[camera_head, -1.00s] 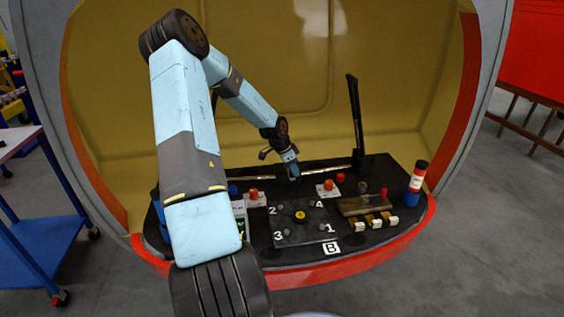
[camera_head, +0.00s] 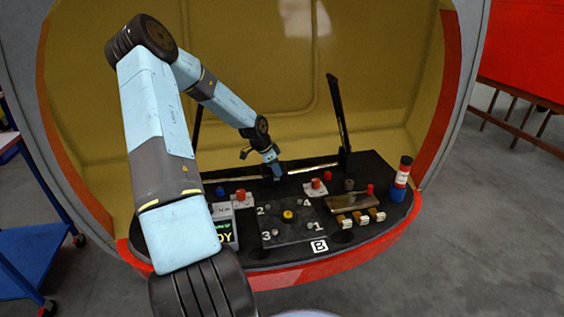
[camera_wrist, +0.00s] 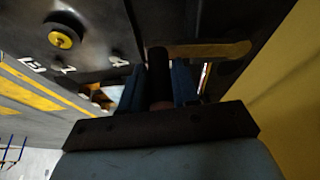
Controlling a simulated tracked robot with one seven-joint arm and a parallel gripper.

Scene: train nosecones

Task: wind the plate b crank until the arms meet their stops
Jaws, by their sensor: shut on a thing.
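Plate B (camera_head: 295,232) is a dark square plate on the console, with a yellow-centred knob (camera_head: 288,215), white numbers and a white B label (camera_head: 319,246). My gripper (camera_head: 276,172) is low behind the plate, at the console's rear. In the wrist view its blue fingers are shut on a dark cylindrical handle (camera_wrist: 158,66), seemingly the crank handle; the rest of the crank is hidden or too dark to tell. A black arm (camera_head: 338,112) stands steeply at the right rear. Another thin dark upright (camera_head: 197,125) shows partly behind my arm. Their stops cannot be made out.
Red buttons on white blocks (camera_head: 316,187) flank the plate's rear. A brown block (camera_head: 350,202), several brass-and-white switches (camera_head: 361,217) and a red-and-blue cylinder (camera_head: 401,180) stand at right. A lit display (camera_head: 224,232) is at left. The yellow shell (camera_head: 290,100) encloses the rear.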

